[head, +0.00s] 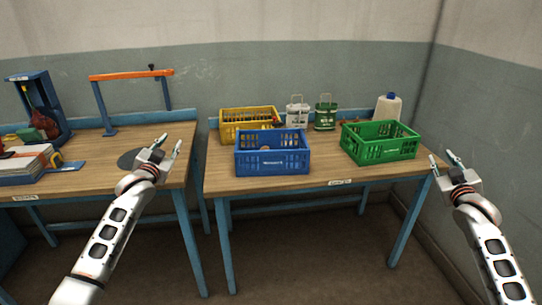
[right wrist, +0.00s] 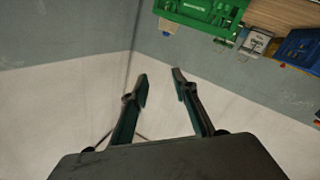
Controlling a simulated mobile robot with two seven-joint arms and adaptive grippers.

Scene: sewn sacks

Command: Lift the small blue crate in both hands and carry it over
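The small blue crate (head: 272,160) sits upright near the front edge of the right table in the head view, with a small object just visible inside it. Part of a blue crate shows at the right edge of the right wrist view (right wrist: 302,50). My left gripper (head: 168,148) is open and empty, left of the crate, over the left table's right end. My right gripper (head: 442,160) is open and empty, well right of the crate, beyond the table's right edge. Its open fingers also show in the right wrist view (right wrist: 160,85). Neither gripper touches the crate.
A green crate (head: 380,150) stands right of the blue one. A yellow crate (head: 233,132) stands behind it. Two small carriers, white (head: 297,113) and green (head: 326,116), and a white jug (head: 388,108) stand at the back. A gap separates the tables. Bare tabletop (head: 325,172) shows between the blue and green crates.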

